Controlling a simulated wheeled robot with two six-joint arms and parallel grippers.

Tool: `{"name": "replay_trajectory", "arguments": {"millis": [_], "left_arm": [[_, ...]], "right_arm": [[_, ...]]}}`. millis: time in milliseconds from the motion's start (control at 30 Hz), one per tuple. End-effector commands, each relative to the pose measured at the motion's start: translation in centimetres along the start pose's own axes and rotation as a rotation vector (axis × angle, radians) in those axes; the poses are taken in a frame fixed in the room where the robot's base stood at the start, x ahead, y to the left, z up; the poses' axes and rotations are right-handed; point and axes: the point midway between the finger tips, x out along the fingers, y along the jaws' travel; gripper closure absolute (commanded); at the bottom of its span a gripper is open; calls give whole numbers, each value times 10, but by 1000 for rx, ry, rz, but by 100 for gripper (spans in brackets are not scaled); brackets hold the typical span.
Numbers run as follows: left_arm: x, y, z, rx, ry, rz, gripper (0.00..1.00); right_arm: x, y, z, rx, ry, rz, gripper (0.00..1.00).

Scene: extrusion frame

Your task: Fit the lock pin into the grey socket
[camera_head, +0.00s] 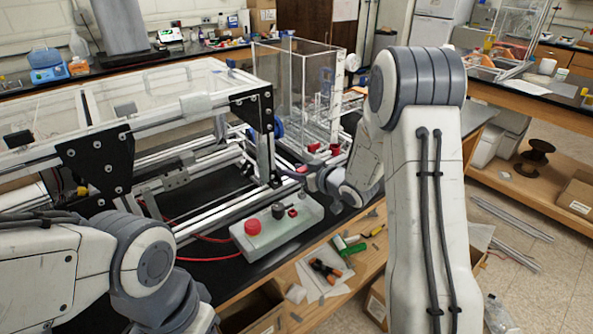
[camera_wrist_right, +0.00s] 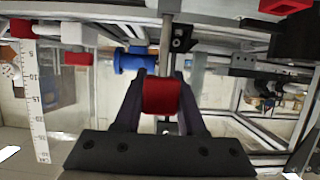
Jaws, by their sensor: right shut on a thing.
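My right gripper (camera_head: 308,179) is shut on a red part (camera_wrist_right: 161,95), which I take to be the lock pin's grip. In the right wrist view it sits between the two dark fingers (camera_wrist_right: 160,100). A grey metal rod (camera_wrist_right: 166,45) lines up beyond the red part; I cannot tell whether it belongs to the pin or to the frame. In the head view the gripper is beside the right end of the extrusion frame (camera_head: 205,105), above and behind the grey control box. I cannot clearly make out the grey socket. My left arm shows at lower left, its gripper out of view.
The control box (camera_head: 305,216) has a red button (camera_head: 252,227) and a black knob (camera_head: 278,210). A clear-walled case (camera_head: 300,85) stands behind my right gripper. A blue part (camera_wrist_right: 135,62) is close beyond the fingers. Tools (camera_head: 325,270) lie on the wooden shelf in front.

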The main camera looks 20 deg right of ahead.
Motion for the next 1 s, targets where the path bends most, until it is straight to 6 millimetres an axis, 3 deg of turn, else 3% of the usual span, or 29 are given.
{"name": "replay_trajectory", "arguments": {"millis": [533, 567, 600, 633, 1000], "left_arm": [[12, -1, 1, 0, 0, 0, 50], [11, -1, 1, 0, 0, 0, 50], [11, -1, 1, 0, 0, 0, 50], [11, -1, 1, 0, 0, 0, 50], [12, -1, 1, 0, 0, 0, 50]], "right_arm": [[5, 0, 14, 0, 0, 0, 100], [5, 0, 12, 0, 1, 0, 49], [4, 0, 12, 0, 1, 0, 34], [4, 0, 12, 0, 0, 0, 26], [1, 0, 12, -1, 1, 1, 26]]}}
